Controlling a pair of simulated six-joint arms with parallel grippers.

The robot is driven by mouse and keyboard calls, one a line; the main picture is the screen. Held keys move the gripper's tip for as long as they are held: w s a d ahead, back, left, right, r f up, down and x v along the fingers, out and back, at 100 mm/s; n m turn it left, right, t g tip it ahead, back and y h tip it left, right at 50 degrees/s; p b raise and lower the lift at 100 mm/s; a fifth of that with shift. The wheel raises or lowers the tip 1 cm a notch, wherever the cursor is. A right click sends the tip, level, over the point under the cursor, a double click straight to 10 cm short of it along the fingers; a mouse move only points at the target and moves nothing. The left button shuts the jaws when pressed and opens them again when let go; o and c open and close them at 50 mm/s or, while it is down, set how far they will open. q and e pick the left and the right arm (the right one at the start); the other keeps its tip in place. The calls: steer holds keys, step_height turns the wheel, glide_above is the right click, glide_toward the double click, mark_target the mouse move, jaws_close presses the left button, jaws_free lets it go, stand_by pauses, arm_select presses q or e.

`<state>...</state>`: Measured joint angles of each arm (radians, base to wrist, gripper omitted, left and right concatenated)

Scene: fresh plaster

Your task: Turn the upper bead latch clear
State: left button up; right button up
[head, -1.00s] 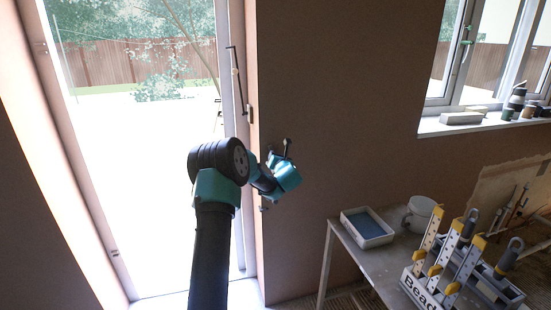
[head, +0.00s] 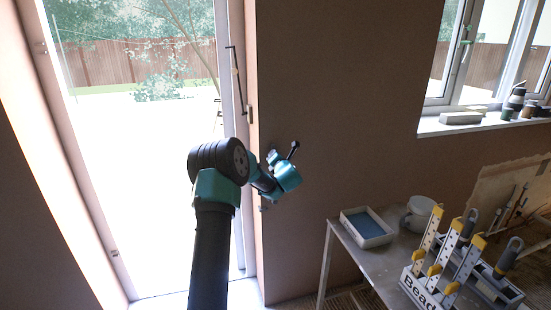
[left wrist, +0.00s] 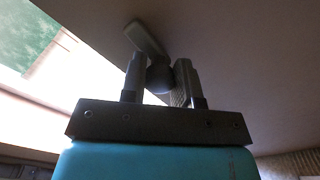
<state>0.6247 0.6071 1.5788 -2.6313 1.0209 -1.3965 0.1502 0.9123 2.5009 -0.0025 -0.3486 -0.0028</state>
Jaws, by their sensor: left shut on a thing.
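In the left wrist view the two fingers of my left gripper (left wrist: 160,63) are closed on the round dark hub of a latch (left wrist: 148,40). The latch's pale grey arm reaches up and to the left past the fingertips, close to the wall. In the head view my left gripper (head: 284,165) is at the brown wall just right of the tall door opening. My right gripper is not in view.
A glazed door opening (head: 150,190) is on the left. A window sill (head: 470,124) holds small items. The wall between is clear.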

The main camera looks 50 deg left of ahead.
arm_select(q)
steer(key=o, duration=0.9)
steer(key=shift+d, duration=0.1)
steer(key=v, duration=1.7)
steer(key=shift+d, duration=0.1)
